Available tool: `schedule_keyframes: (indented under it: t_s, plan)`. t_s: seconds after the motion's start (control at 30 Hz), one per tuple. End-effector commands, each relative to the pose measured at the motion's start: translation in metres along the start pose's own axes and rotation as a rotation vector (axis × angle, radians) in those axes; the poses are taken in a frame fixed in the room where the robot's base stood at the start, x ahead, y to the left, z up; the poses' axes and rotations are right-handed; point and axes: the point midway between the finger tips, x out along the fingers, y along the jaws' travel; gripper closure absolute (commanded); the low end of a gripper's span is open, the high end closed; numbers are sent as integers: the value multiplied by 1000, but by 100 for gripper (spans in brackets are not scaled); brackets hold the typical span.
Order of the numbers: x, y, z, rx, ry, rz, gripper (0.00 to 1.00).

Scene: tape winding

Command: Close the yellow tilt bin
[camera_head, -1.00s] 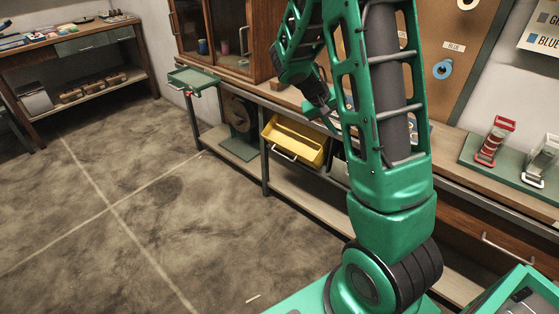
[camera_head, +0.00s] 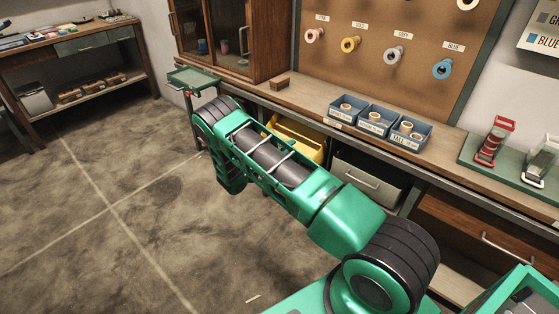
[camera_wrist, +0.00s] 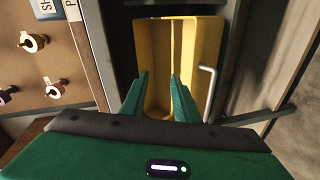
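The yellow tilt bin (camera_head: 312,138) sits under the workbench in the head view, tilted outward with its open top showing. My arm covers its lower front and handle there. In the wrist view the yellow bin (camera_wrist: 206,42) fills the upper middle, with its metal handle (camera_wrist: 209,95) to the right. My gripper (camera_wrist: 160,76) is open and empty. Its two green fingers point toward the bin, overlapping it in the picture. I cannot tell whether they touch it. The gripper is hidden in the head view.
A grey-green closed bin (camera_head: 368,184) is right of the yellow one. The workbench (camera_head: 310,105) above holds blue trays (camera_head: 376,121); tape rolls hang on the pegboard (camera_head: 415,30). A small green shelf (camera_head: 194,79) juts out at left.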

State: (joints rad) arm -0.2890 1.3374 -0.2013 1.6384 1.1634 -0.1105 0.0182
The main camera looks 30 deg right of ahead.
Motion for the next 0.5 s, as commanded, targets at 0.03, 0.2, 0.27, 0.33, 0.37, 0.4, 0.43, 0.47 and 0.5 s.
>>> schedule_keyframes:
  t_s: [0.03,0.2,0.27,0.33,0.37,0.4,0.43,0.47,0.5]
  plan:
    - [-4,-22,-3,-36,44,19,72]
    - [-19,-77,-11,-129,183,80,72]
    - [-25,-94,-12,-157,225,96,72]
    - [-30,-109,-12,-183,266,112,72]
    - [-32,-114,-12,-193,281,118,72]
    - [-35,-121,-11,-203,297,124,72]
    - [-37,-125,-11,-210,308,128,72]
    - [-38,-128,-12,-215,317,131,72]
    - [-40,-131,-12,-221,327,135,72]
